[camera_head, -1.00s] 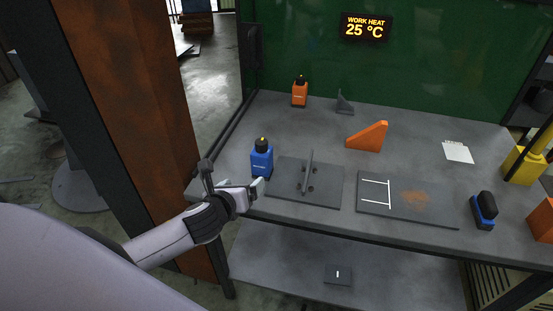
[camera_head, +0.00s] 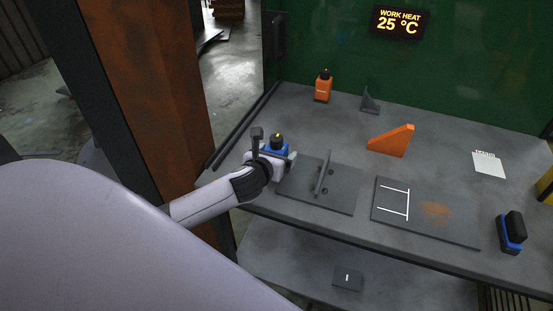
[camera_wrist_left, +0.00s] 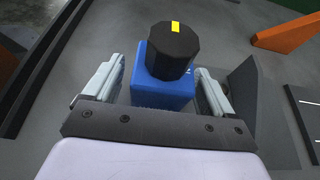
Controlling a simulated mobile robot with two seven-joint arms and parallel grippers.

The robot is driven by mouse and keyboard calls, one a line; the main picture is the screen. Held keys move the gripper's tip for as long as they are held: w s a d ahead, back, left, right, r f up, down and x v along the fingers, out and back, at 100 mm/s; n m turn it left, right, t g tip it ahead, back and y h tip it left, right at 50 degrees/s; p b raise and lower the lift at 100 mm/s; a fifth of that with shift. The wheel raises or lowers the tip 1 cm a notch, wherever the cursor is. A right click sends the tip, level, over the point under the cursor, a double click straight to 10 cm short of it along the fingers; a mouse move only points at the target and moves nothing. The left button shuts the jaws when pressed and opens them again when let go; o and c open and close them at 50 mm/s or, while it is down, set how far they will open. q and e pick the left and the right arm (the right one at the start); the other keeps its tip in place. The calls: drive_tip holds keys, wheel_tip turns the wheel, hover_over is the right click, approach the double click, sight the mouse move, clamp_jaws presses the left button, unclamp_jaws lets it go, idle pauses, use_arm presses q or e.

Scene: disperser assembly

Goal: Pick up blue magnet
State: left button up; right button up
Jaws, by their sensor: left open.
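The blue magnet (camera_head: 277,148) is a blue block with a black knob marked in yellow on top. It stands upright at the left side of the grey table, partly hidden by my left gripper (camera_head: 274,162) in the head view. In the left wrist view, the blue magnet (camera_wrist_left: 163,88) sits between the two open fingers of my left gripper (camera_wrist_left: 160,85). A narrow gap shows at the left finger; at the right finger I cannot tell if it touches. My right gripper is out of view.
A dark plate with an upright fin (camera_head: 319,190) lies just right of the blue magnet. An orange magnet (camera_head: 323,88) and an orange triangular block (camera_head: 391,141) stand farther back.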

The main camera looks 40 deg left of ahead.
use_arm(q)
drive_tip(key=shift+x, duration=1.1)
drive_tip(key=c, duration=1.5)
drive_tip(key=shift+w+r, duration=0.1)
drive_tip(key=shift+r, duration=0.1)
clamp_jaws()
drive_tip(key=shift+r, duration=0.1)
